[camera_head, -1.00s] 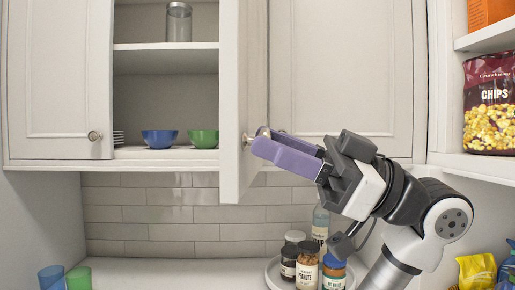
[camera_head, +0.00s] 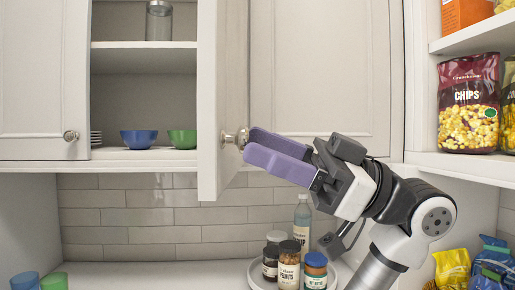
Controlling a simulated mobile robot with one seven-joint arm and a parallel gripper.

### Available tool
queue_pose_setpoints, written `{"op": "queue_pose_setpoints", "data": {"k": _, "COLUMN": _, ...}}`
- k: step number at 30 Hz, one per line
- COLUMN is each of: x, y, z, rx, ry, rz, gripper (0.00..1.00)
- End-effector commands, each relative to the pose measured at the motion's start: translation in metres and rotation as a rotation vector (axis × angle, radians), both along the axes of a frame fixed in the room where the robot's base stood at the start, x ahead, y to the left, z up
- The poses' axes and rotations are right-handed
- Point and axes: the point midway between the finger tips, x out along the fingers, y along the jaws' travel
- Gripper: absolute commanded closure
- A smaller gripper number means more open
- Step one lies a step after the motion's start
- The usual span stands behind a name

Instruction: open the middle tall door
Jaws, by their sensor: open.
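The middle tall door (camera_head: 222,95) is white and stands swung open toward me, seen nearly edge-on. My gripper (camera_head: 249,145) has two purple fingers, which are open. The fingertips are just right of the knob, and I cannot tell whether they touch it. The opened cabinet (camera_head: 143,72) shows shelves with a blue bowl (camera_head: 139,139), a green bowl (camera_head: 182,139), a glass jar (camera_head: 159,20) and stacked plates (camera_head: 96,139).
A closed door with a knob (camera_head: 71,136) is at left, and another closed door panel (camera_head: 320,70) is behind my arm. An open shelf with chips (camera_head: 468,103) is at right. Jars (camera_head: 289,265) and a bottle (camera_head: 302,215) stand on a round tray (camera_head: 345,272) below my arm.

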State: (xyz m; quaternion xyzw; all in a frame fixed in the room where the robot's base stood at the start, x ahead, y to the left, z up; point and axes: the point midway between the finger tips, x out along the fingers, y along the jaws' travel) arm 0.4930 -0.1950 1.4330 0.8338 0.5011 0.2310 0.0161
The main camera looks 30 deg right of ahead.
Motion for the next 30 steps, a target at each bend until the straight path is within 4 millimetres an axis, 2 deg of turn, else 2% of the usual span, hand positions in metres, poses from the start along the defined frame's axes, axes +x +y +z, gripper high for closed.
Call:
{"op": "queue_pose_setpoints", "data": {"k": 9, "x": -0.029, "y": -0.062, "z": -0.030, "rx": 0.002, "ry": 0.000, "rz": -0.002, "gripper": 0.50}}
{"op": "queue_pose_setpoints", "data": {"k": 15, "x": -0.042, "y": -0.090, "z": -0.041, "rx": 0.002, "ry": 0.001, "rz": 0.000, "gripper": 0.50}}
{"op": "queue_pose_setpoints", "data": {"k": 21, "x": -0.047, "y": -0.101, "z": -0.045, "rx": 0.000, "ry": 0.001, "rz": 0.001, "gripper": 0.50}}
{"op": "queue_pose_setpoints", "data": {"k": 30, "x": -0.047, "y": -0.101, "z": -0.045, "rx": 0.000, "ry": 0.000, "rz": 0.001, "gripper": 0.50}}
